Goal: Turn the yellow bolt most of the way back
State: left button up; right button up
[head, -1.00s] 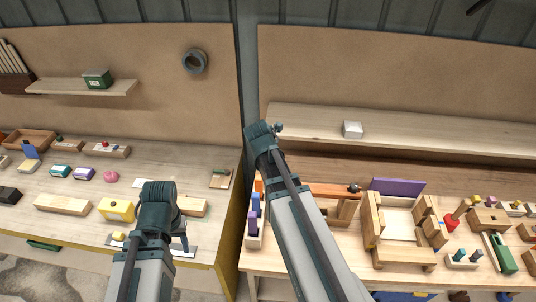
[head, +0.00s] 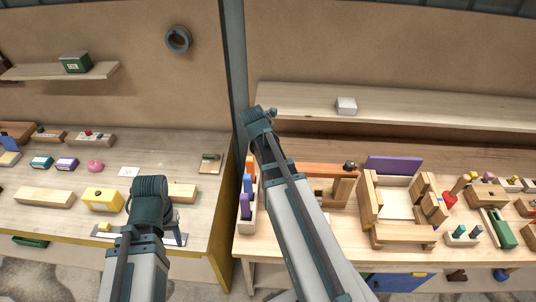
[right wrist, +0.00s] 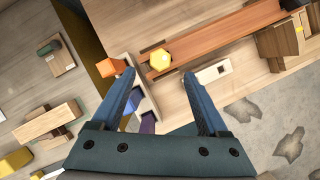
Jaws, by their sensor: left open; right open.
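The yellow bolt (right wrist: 160,60), with a hexagonal head, shows in the right wrist view at the near end of a long reddish-brown beam (right wrist: 215,42). My right gripper (right wrist: 159,78) is open and empty. Its fingertips lie either side of the bolt's line, with the bolt just beyond them in the picture; I see no contact. In the head view my right arm hides the bolt, and only part of the orange-brown beam (head: 325,169) shows. My left gripper (head: 178,234) is mostly hidden behind its own arm, over the left bench.
A narrow rack (head: 247,222) of orange and purple blocks stands left of the beam; the orange block (right wrist: 111,66) is close to a right fingertip. A wooden frame (head: 403,236) stands to the right. A white box (head: 346,106) sits on the shelf behind.

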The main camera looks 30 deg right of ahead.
jog(key=b+x, duration=0.5)
jog(key=x, duration=0.1)
jog(key=shift+w+d+f, duration=0.1)
jog(key=shift+d+f, duration=0.05)
jog(key=shift+f, duration=0.1)
grip_shut()
